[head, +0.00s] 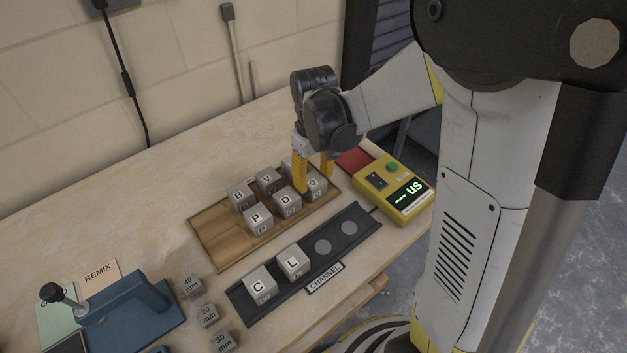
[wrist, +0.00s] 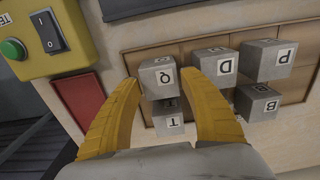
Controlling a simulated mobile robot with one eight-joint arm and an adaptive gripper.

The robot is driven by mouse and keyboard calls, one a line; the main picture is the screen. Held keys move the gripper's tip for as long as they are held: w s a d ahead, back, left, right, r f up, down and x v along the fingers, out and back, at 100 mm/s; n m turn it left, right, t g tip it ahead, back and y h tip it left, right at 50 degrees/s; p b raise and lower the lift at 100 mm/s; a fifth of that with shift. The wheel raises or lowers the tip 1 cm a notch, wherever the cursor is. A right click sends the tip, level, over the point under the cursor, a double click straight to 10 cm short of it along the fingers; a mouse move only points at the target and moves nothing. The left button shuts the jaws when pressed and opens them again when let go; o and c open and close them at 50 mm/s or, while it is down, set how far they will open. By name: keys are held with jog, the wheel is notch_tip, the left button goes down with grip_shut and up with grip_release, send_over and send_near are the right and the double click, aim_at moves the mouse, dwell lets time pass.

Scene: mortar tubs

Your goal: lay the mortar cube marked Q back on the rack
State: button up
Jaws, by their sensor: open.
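The grey mortar cube marked Q (head: 317,186) sits at the right end of the front row on the wooden rack (head: 215,241), beside cube D (head: 286,201). My gripper (head: 314,179) is open, with its yellow fingers low at the rack's right end. In the wrist view, cube Q (wrist: 158,77) shows between the open fingers (wrist: 166,72), with small gaps visible; I cannot tell if either finger touches it. Cube T (wrist: 168,118) stands behind Q and is mostly hidden by my gripper in the head view.
Cubes B (head: 240,195), V (head: 268,180) and P (head: 258,220) also stand on the rack; its left end is bare. The black channel strip (head: 330,262) holds cubes C (head: 260,284) and L (head: 293,262). A yellow tester (head: 388,190) stands close to the right.

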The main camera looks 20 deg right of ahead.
aim_at(314, 180)
notch_tip(314, 180, up, 10)
jog(key=p, duration=0.3)
jog(key=s+r+m+t, duration=0.3)
jog(key=s+r+t, duration=0.4)
jog(key=s, duration=0.5)
jog(key=shift+s+r+m, duration=0.3)
jog(key=shift+s, duration=0.05)
